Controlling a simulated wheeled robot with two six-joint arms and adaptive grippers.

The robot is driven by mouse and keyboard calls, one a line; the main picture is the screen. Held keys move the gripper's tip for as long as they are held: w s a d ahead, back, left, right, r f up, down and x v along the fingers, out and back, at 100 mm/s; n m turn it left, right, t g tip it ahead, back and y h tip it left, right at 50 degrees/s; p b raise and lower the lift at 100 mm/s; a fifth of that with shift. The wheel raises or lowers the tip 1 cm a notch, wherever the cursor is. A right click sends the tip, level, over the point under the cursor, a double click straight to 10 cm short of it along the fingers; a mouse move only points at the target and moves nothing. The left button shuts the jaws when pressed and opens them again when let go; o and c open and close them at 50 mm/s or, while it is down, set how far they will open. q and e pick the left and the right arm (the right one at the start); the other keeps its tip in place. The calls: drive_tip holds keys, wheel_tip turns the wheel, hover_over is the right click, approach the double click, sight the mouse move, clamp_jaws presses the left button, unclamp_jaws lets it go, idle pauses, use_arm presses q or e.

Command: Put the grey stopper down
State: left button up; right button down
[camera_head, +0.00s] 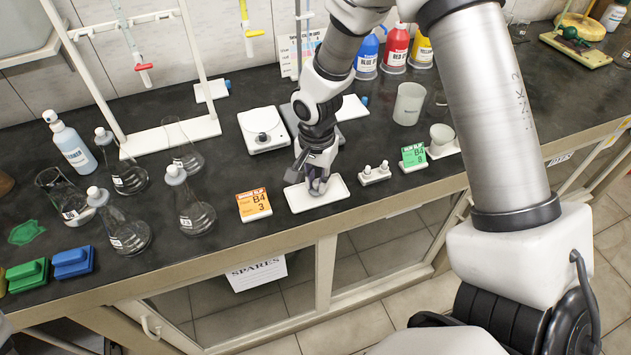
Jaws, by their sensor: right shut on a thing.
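My right gripper (318,182) points down over a small white tray (298,202) at the front edge of the dark bench. It is shut on a small grey thing, which looks like the grey stopper (318,188). The fingers hide most of it, and I cannot tell whether it touches the tray floor. The rest of the tray looks empty. My left gripper is not in view.
An orange card (254,204) stands left of the tray, with several stoppered flasks (195,212) beyond. A small white holder (374,175) and a green card (413,157) are to the right. A white scale (263,130) stands behind.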

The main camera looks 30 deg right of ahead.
sight(317, 183)
drive_tip(key=shift+s+f, duration=0.15)
drive_tip(key=c, duration=1.1)
unclamp_jaws()
wheel_tip(317, 183, up, 13)
drive_tip(key=shift+f, duration=0.2)
